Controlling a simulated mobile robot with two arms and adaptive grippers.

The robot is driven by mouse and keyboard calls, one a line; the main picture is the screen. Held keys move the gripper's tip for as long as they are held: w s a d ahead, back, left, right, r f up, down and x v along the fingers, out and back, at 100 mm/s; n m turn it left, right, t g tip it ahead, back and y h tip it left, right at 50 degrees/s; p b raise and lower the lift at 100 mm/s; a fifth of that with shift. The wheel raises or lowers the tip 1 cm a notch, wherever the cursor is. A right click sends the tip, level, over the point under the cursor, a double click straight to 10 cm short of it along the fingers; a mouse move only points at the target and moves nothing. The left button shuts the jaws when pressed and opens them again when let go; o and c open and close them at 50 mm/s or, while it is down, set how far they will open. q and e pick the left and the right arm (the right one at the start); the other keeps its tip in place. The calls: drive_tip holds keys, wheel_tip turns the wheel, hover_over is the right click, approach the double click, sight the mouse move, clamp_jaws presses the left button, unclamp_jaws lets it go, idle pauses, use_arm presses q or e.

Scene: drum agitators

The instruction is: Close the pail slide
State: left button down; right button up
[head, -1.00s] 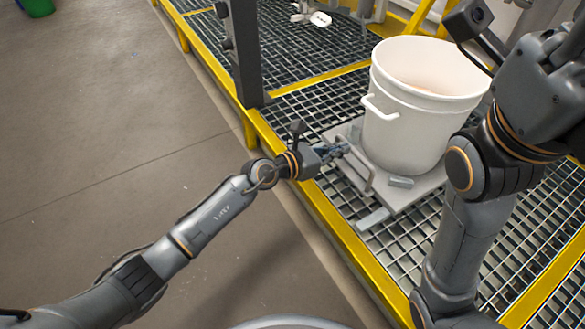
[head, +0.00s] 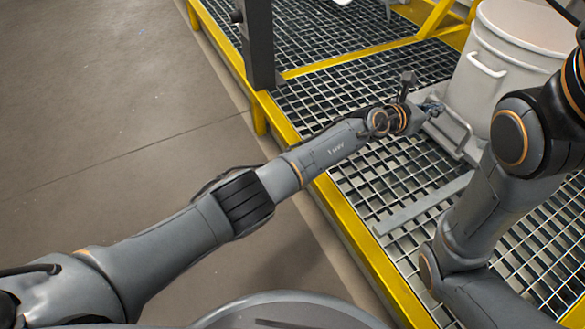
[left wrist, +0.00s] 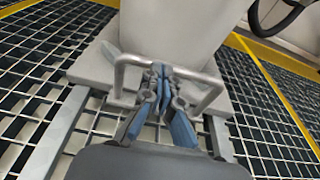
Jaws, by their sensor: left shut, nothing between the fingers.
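The pail slide is a flat grey plate (left wrist: 92,62) with a bar handle (head: 462,128) at its front; the handle also shows in the left wrist view (left wrist: 210,92). A white pail (head: 497,72) stands upright on the plate, and its lower part shows in the left wrist view (left wrist: 172,28). My left gripper (head: 434,108) is shut and empty, its fingertips (left wrist: 160,72) at the middle of the handle, against or very near the bar. My right arm hides part of the slide and pail in the head view; its gripper is out of the picture.
A grey rail (head: 425,204) lies bare on the grating (head: 380,180) in front of the slide. A yellow platform edge (head: 352,226) runs beneath my left arm. A dark post (head: 259,45) stands to the left. The concrete floor (head: 110,110) is clear.

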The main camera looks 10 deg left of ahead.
use_arm(q)
drive_tip(key=shift+w+d+r, duration=0.3)
